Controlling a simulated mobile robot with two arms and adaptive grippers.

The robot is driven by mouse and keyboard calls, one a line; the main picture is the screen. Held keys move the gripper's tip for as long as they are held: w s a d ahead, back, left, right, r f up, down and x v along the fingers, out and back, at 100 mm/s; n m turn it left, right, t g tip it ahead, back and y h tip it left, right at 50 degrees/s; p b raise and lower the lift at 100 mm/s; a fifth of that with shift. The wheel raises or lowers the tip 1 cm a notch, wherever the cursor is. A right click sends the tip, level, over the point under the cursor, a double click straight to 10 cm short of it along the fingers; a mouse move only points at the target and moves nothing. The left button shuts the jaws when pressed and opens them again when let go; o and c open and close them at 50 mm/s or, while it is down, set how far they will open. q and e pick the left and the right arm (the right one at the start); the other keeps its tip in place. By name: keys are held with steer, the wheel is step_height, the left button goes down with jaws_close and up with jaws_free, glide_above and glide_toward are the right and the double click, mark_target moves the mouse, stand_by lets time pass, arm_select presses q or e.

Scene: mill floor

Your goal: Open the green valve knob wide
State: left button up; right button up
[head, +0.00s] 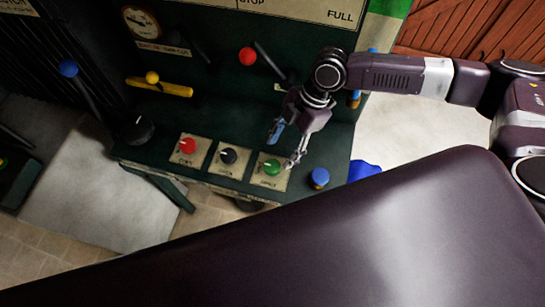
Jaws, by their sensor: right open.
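The green valve knob (271,167) is on a beige plate (268,180) at the right end of a row of three knobs on the dark green machine ledge. It has a light pointer mark on it; the exact direction is too small to tell. My right gripper (284,150) comes in from the upper right with its fingers pointing down. It is open, just above and to the right of the green knob. One fingertip looks very near the knob's right side; I cannot tell whether it touches. My left gripper is not in view.
A red knob (187,146) and a black knob (229,156) sit left of the green one. A blue knob (319,178) stands to its right. Levers with a red ball (247,56) and a blue ball (69,69) stick out of the machine. A yellow handle (160,87) is behind.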

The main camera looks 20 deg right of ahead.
mark_target(273, 165)
steer(key=p+x, duration=0.1)
steer(key=x, duration=0.4)
steer(key=shift+s+a+f, duration=0.1)
steer(key=shift+s, duration=0.05)
steer(key=shift+a+f, duration=0.25)
steer(key=shift+f, duration=0.35)
steer(key=c, duration=1.2)
steer(key=shift+o, duration=0.2)
